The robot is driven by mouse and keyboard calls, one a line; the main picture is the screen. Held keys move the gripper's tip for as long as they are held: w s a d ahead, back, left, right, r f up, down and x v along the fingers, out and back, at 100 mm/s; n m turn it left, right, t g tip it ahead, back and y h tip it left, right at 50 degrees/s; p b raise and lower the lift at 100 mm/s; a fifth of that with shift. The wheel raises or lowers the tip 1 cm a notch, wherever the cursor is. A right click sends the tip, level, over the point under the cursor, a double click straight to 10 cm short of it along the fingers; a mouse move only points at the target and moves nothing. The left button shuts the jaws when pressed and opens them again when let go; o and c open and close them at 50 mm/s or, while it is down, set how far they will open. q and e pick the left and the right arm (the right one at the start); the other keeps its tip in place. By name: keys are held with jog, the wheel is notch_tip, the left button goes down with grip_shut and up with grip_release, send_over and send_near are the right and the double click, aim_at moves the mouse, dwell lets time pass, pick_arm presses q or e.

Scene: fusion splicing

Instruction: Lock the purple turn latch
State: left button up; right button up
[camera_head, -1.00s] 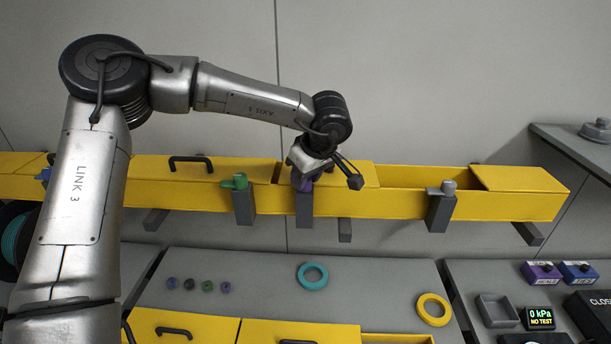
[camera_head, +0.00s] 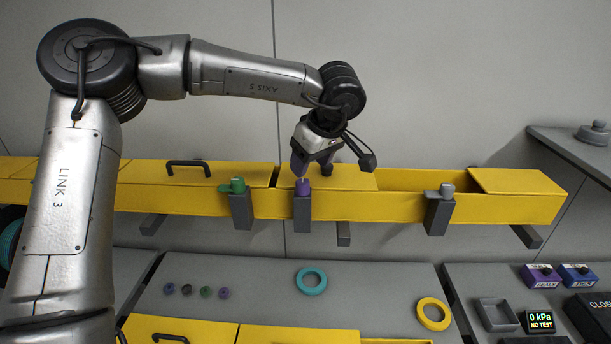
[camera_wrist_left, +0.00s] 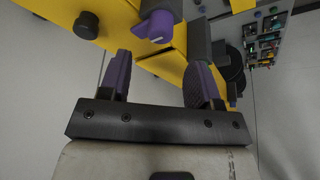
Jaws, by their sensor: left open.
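The purple turn latch (camera_head: 302,188) sits on top of a grey post at the front of the yellow trough. It shows at the top of the left wrist view (camera_wrist_left: 157,26), its short lever with a pale mark pointing toward the lower left of that picture. My left gripper (camera_head: 299,170) hangs just above the latch in the head view. In the left wrist view my gripper (camera_wrist_left: 160,65) is open, its two purple fingers apart with nothing between them. The latch lies beyond the fingertips, apart from them. My right gripper is not in view.
A green latch (camera_head: 236,186) stands to the left and a grey latch (camera_head: 446,190) to the right on similar posts. Yellow lids with dark handles cover parts of the trough. A teal ring (camera_head: 311,281) and a yellow ring (camera_head: 433,314) lie below on the bench.

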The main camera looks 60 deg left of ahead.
pick_arm(q)
jog(key=v, duration=0.7)
jog(key=shift+r, duration=0.25)
jog(key=shift+d, duration=0.1)
